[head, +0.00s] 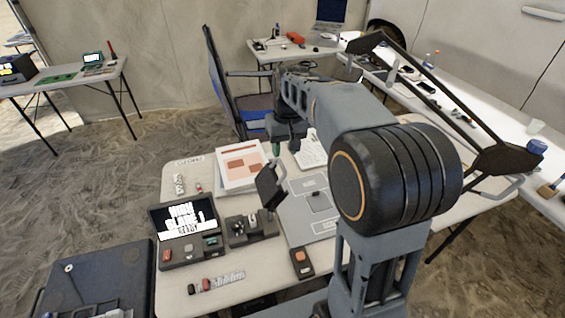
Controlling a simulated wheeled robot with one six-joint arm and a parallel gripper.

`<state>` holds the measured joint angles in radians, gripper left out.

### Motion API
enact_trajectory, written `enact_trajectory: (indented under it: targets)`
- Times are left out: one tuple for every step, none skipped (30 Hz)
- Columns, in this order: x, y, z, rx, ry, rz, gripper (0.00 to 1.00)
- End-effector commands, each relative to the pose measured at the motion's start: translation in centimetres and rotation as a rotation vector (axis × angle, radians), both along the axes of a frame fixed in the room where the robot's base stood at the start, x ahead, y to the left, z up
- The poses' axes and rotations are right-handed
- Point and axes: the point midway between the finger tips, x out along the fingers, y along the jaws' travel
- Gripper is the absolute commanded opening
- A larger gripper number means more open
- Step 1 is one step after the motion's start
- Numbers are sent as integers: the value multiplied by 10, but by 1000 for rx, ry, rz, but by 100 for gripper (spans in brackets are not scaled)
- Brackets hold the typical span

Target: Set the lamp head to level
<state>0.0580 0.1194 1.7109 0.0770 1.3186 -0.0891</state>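A long dark frame (432,84), which looks like the lamp head, crosses the right side of the head view. It is tilted, high at its upper left end and low at its lower right end (508,159). A light grey handle (503,190) shows at its lower end and another near its upper end. Its mount is hidden behind my arm. My gripper (284,146) points down at the end of my arm, over the back of the near table, left of the frame and apart from it. Its fingers are small and dark; I cannot tell whether they are open.
The near white table (228,285) holds a small screen device (185,232), a black tray (250,229), a white stack with orange patches (241,166) and a grey case (308,207). A blue chair (252,110) stands behind. Other tables line the back and right. Sandy floor is free at left.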

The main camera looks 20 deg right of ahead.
Motion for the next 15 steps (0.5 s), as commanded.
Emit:
enact_trajectory:
  targets:
    - [0,1,-10,0,4,1,38]
    - [0,1,-14,0,3,1,38]
    - [0,2,-21,0,3,1,38]
    - [0,2,-25,0,2,1,38]
    - [0,3,-28,0,1,1,38]
    - [0,3,-33,0,2,1,38]
    - [0,3,-36,0,1,1,38]
    - [0,3,-39,0,1,1,38]
    - [0,3,-42,0,1,1,38]
    - [0,4,-45,0,0,1,38]
    - [0,4,-47,0,0,1,38]
    - [0,4,-49,0,0,1,38]
    - [0,4,-50,0,0,1,38]
    - [0,4,-51,0,0,1,38]
    - [0,4,-52,0,0,1,38]
